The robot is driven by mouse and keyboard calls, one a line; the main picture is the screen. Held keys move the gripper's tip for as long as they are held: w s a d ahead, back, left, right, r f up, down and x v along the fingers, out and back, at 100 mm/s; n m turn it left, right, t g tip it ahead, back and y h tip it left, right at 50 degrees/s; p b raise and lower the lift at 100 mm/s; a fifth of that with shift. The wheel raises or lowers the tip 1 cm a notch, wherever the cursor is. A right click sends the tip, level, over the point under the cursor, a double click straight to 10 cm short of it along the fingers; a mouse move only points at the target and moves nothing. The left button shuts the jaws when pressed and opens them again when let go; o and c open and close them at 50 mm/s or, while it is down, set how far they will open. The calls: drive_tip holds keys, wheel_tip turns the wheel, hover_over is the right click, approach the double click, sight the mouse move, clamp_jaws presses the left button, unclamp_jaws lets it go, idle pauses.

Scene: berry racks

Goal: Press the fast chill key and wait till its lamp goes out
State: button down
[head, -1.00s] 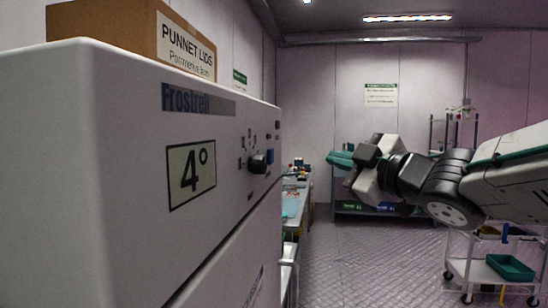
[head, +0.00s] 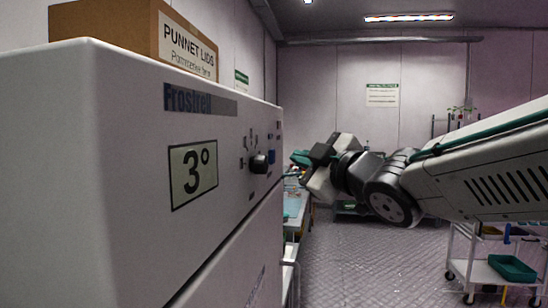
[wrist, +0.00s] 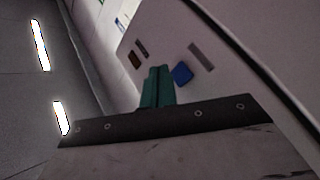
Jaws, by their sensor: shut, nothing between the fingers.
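The white chiller (head: 90,150) fills the left of the head view, its display (head: 193,173) reading 3°. A black knob (head: 259,164) and a blue key (head: 271,156) sit at the panel's far end. The blue key also shows in the wrist view (wrist: 182,74), with a small brownish rectangle (wrist: 135,60) to its left. No label there is readable, and I cannot tell whether a lamp is lit. My gripper (head: 300,158) has teal fingers, closed together and empty. In the wrist view the fingers (wrist: 158,74) point at the panel just left of the blue key, seemingly apart from it.
A cardboard box (head: 120,25) of punnet lids stands on top of the chiller. A bench (head: 293,210) lies beyond it along the left wall. The floor between is clear.

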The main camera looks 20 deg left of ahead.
drive_tip(key=shift+s+a, duration=0.2)
drive_tip(key=shift+a, duration=0.6)
drive_tip(key=shift+a, duration=0.1)
idle(1.4)
drive_tip(key=shift+s+a, duration=0.1)
drive_tip(key=shift+a, duration=0.2)
drive_tip(key=shift+s+a, duration=0.1)
drive_tip(key=shift+a, duration=0.35)
idle(0.6)
drive_tip(key=shift+d, duration=0.85)
drive_tip(key=shift+w, duration=0.2)
drive_tip(key=d, duration=0.2)
drive_tip(key=w+d, duration=0.1)
drive_tip(key=d, duration=0.2)
